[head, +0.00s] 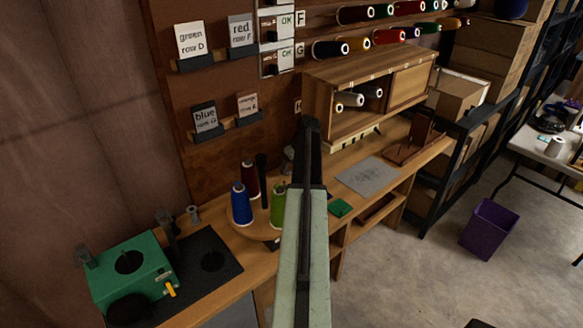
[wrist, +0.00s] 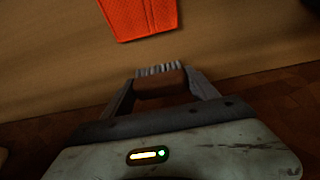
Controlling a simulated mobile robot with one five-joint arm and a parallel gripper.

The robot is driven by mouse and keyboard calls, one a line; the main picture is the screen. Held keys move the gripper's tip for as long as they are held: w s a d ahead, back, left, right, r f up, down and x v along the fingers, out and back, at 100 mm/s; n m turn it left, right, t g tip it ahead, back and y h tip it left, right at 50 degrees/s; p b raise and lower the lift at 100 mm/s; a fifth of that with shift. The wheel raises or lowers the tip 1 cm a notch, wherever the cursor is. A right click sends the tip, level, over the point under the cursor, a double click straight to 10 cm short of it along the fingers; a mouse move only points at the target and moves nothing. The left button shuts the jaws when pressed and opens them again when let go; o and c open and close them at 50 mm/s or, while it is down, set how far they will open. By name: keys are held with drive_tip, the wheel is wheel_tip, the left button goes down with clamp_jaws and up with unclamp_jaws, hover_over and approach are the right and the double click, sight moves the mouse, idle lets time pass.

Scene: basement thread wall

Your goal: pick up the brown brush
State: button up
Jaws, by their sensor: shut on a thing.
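The brown brush (wrist: 158,86) shows in the wrist view, a short brown block with a row of grey bristles along its upper side. My gripper (wrist: 161,79) is shut on it, one grey finger at each end of the block. In the head view my arm reaches up the middle of the picture towards the wooden cabinet, and I cannot make out the brush there.
An orange textured piece (wrist: 140,14) lies beyond the brush on a tan surface. The head view shows a workbench with thread spools (head: 241,204), a green machine (head: 132,273), a wooden cabinet (head: 330,72) and a grey mat (head: 368,176). A purple bin (head: 488,228) stands on open floor.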

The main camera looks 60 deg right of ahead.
drive_tip(key=shift+r+p, duration=0.45)
drive_tip(key=shift+r, duration=0.05)
wheel_tip(320, 180, up, 3)
drive_tip(key=p, duration=0.3)
drive_tip(key=shift+r, duration=0.15)
drive_tip(key=s+a, duration=0.1)
drive_tip(key=s, duration=0.4)
drive_tip(key=s+a, duration=0.1)
drive_tip(key=s, duration=0.4)
drive_tip(key=s+a+p, duration=0.1)
drive_tip(key=s, duration=0.4)
drive_tip(key=shift+s+r, duration=0.35)
